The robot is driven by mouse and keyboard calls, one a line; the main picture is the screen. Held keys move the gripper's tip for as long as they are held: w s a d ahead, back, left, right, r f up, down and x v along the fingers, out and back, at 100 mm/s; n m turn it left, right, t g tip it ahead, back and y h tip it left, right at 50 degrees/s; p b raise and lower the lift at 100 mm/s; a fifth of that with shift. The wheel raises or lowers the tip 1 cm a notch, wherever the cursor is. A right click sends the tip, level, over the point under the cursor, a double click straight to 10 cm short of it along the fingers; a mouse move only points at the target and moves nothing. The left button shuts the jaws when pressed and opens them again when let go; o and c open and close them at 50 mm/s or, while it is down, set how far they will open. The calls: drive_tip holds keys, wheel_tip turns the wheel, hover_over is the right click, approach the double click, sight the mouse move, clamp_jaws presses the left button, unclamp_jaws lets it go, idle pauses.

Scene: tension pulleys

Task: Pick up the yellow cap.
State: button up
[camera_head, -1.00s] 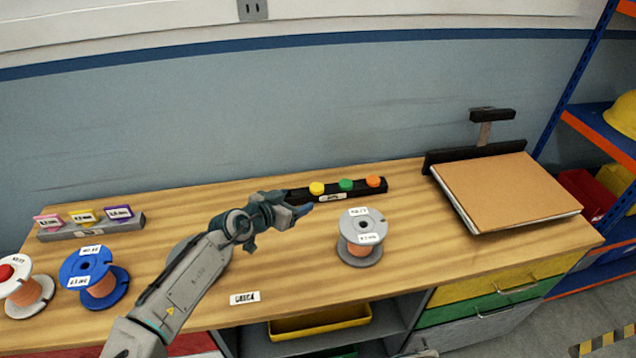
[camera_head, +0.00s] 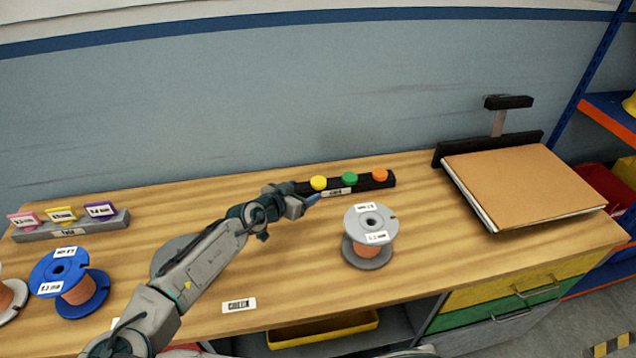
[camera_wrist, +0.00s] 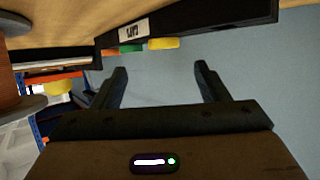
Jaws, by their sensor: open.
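The yellow cap (camera_head: 318,183) sits at the left of a row of caps on a black rack (camera_head: 362,187) at the back of the bench. A green cap (camera_head: 350,178) and an orange cap (camera_head: 380,175) sit to its right. My gripper (camera_head: 312,199) is just left of and in front of the yellow cap. In the wrist view my gripper's two fingers (camera_wrist: 160,80) are apart with nothing between them. The yellow cap (camera_wrist: 163,43) shows upside down there, beyond the fingertips, beside the green cap.
A grey-flanged wire spool (camera_head: 370,235) stands in front of the rack. A cardboard-topped stack (camera_head: 520,185) lies at the right. A white label (camera_head: 239,305) lies near the front edge.

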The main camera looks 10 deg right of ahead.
sight(318, 181)
drive_tip(key=x, duration=0.2)
drive_tip(key=shift+w+d+f, duration=0.1)
drive_tip(key=shift+w+d, duration=0.15)
drive_tip(key=p+x, duration=0.1)
drive_tip(key=x, duration=0.3)
drive_tip(key=shift+w+p, duration=0.35)
drive_tip(key=shift+w+d+f, duration=0.15)
drive_tip(key=shift+w+d, duration=0.15)
drive_tip(key=c, duration=1.1)
